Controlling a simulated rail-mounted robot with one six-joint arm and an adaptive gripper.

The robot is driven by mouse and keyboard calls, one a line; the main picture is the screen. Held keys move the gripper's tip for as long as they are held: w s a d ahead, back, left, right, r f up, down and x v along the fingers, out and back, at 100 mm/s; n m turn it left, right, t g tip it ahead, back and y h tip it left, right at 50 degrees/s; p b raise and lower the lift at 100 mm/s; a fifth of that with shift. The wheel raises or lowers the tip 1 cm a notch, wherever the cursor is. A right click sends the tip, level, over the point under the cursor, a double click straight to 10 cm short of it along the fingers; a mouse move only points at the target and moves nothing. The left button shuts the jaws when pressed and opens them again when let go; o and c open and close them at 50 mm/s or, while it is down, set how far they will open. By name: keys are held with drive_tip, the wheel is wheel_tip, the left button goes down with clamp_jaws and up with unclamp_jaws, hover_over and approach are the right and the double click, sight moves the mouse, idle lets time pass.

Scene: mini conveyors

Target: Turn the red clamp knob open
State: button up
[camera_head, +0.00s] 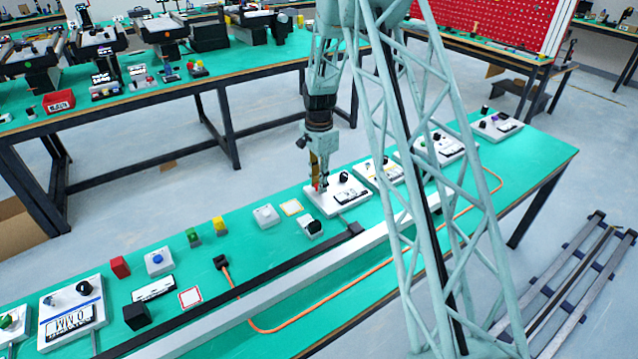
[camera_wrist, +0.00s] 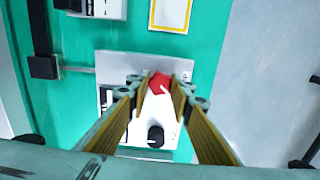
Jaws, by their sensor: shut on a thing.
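The red clamp knob (camera_wrist: 159,84) sits on a white panel (camera_wrist: 120,64) in the wrist view, near its upper right part. My gripper (camera_wrist: 159,92) points down at the panel, with its two yellow fingers on either side of the knob and shut on it. In the head view my gripper (camera_head: 320,183) reaches down to the left part of the white panel (camera_head: 322,207), and only a small bit of red shows at the fingertips. A black knob (camera_wrist: 156,134) stands on the same panel, between the fingers in the wrist view and below the red knob.
More white panels with black knobs (camera_head: 437,137) stand to the right along the green bench. A yellow-framed card (camera_head: 291,208) and a white box (camera_head: 265,215) lie to the left. An orange cable (camera_head: 330,326) runs along the bench, beside a long rail.

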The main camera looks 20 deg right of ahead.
drive_tip(key=n+p, duration=0.1)
drive_tip(key=n, duration=0.4)
drive_tip(key=n+p, duration=0.1)
drive_tip(key=n, duration=1)
drive_tip(key=shift+d, duration=0.1)
drive_tip(key=shift+n, duration=0.3)
idle(0.4)
drive_tip(key=o, duration=0.8)
drive_tip(key=shift+o, duration=0.2)
drive_tip(key=shift+r, duration=0.1)
wheel_tip(320, 180, up, 12)
idle(0.5)
